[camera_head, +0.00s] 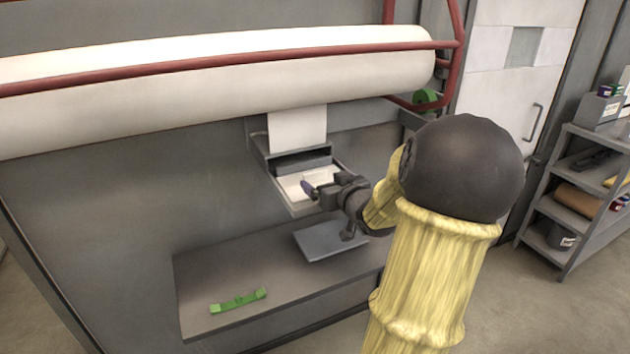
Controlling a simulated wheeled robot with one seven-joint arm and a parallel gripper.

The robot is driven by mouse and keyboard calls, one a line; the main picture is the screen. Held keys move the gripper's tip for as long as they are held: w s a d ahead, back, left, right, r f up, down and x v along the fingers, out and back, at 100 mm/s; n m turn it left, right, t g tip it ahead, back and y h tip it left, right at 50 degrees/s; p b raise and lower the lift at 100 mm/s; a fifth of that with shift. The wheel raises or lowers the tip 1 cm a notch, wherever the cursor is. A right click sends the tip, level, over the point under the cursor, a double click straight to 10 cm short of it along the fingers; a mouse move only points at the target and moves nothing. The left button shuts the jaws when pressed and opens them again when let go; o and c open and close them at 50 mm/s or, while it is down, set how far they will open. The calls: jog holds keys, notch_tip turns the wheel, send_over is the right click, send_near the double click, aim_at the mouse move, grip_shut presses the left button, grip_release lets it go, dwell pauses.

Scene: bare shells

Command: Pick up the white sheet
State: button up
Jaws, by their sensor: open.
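A white sheet (297,128) stands upright out of the back of a small grey wall-mounted tray unit (300,208), under the large white roll. A second white piece (318,178) lies in the tray in front of the unit's dark slot; I cannot tell if it is a loose sheet or a stack. My gripper (314,190) is open and reaches in from the right, over the front of the tray. Its fingers are close to the white piece, and part of that is hidden behind them. I cannot tell whether they touch.
A large white roll (220,75) with a red rail (230,62) spans above. Below, a grey shelf (225,275) carries a green handle-like piece (238,300) and a flat grey plate (325,243). A loaded shelf rack (575,200) stands at right. The shelf's middle is clear.

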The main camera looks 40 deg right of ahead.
aim_at(316, 173)
jog(key=shift+x, duration=1.7)
jog(key=shift+w, duration=0.15)
jog(key=p+x, duration=0.1)
jog(key=x, duration=0.1)
jog(key=p+x, duration=0.1)
jog(key=x, duration=0.1)
jog(key=shift+d+f+p, duration=0.1)
jog(key=shift+d+p, duration=0.2)
jog(key=shift+w+d+f, duration=0.1)
jog(key=shift+w+f, duration=0.1)
jog(key=shift+w, duration=0.25)
jog(key=shift+s, duration=0.1)
jog(key=shift+c, duration=0.2)
jog(key=c, duration=1)
